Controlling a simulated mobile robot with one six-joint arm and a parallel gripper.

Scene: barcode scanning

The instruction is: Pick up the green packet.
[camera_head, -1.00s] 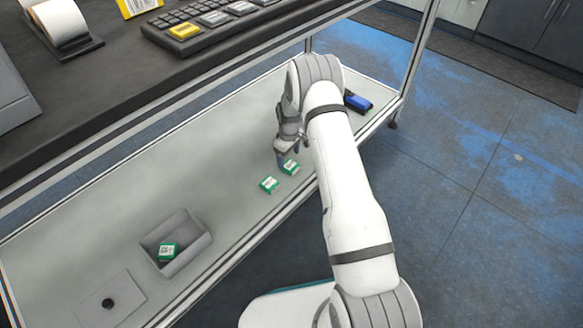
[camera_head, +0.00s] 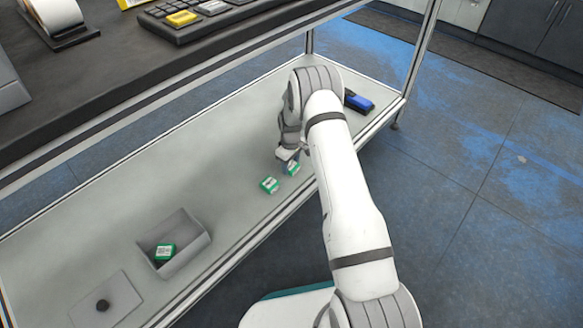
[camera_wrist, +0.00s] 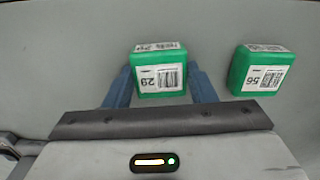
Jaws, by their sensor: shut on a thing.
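A green packet with a white barcode label reading 29 (camera_wrist: 160,84) sits between the two blue fingers of my gripper (camera_wrist: 160,88) in the wrist view. The fingers are shut on its left and right sides. In the head view, this packet (camera_head: 292,168) is at my gripper (camera_head: 288,160), partly hidden by the fingers, at the shelf surface. I cannot tell whether it is lifted. A second green packet, labelled 56 (camera_wrist: 258,72), lies apart from the fingers, to the right in the wrist view. It also shows in the head view (camera_head: 269,185), left of my gripper.
A grey bin (camera_head: 203,242) on the shelf holds another green packet (camera_head: 165,251). A blue and black device (camera_head: 359,101) lies at the shelf's far right. The dark counter (camera_head: 60,130) overhangs the shelf.

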